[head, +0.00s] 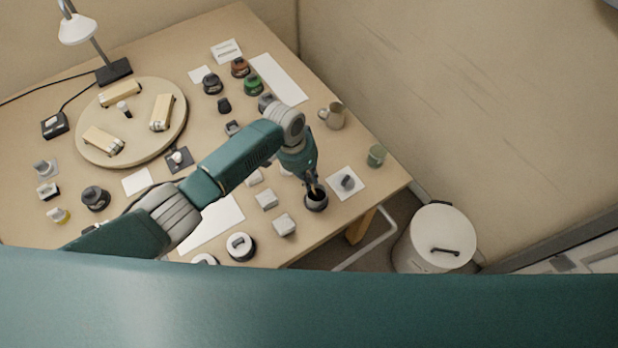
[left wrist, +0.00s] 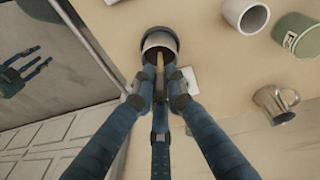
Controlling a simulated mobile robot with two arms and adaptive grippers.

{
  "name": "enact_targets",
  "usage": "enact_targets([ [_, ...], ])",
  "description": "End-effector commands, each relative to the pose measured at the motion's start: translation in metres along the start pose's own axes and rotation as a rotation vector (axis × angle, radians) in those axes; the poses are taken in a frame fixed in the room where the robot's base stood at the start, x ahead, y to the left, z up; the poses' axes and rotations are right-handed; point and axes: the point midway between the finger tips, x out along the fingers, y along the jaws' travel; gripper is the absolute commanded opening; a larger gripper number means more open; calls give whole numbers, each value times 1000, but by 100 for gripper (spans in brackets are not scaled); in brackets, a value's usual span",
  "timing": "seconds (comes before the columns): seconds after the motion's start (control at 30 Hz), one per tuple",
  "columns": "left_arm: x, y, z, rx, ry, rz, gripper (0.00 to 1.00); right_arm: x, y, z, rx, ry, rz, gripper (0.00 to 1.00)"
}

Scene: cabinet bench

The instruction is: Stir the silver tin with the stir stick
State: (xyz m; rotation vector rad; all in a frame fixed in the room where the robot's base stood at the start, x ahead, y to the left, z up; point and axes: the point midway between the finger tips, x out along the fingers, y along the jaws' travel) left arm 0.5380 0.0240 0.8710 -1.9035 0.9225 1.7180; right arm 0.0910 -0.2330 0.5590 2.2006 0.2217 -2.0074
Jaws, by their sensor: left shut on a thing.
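The silver tin shows as a round container with a dark mouth near the table's right front edge in the head view (head: 316,204). My left gripper (head: 313,184) is over the tin, fingers pointing down, shut on the thin tan stir stick (left wrist: 160,60). The stick's lower end reaches into the tin's mouth; its tip is hard to make out. Teal finger shapes at the left of the left wrist view look like my right gripper (left wrist: 25,72); whether it is open is unclear.
A grey knob on a white card (head: 346,182) is close right of the tin. A metal mug (head: 333,116) and a green cup (head: 376,156) stand farther back. A white bin (head: 436,238) stands beyond the table edge.

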Motion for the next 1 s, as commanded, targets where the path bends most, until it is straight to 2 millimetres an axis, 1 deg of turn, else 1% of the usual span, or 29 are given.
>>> enact_targets([
  [0.2,-18,0,0,-1,2,-1,0,0,2,0,-1,-1,2,40],
  [0.7,-57,0,0,0,1,-1,0,0,4,1,-2,-1,4,40],
  [0.83,-61,0,0,0,1,-1,0,0,4,1,-2,-1,4,40],
  [1.0,-61,0,0,0,1,0,0,0,4,1,-2,-1,4,40],
])
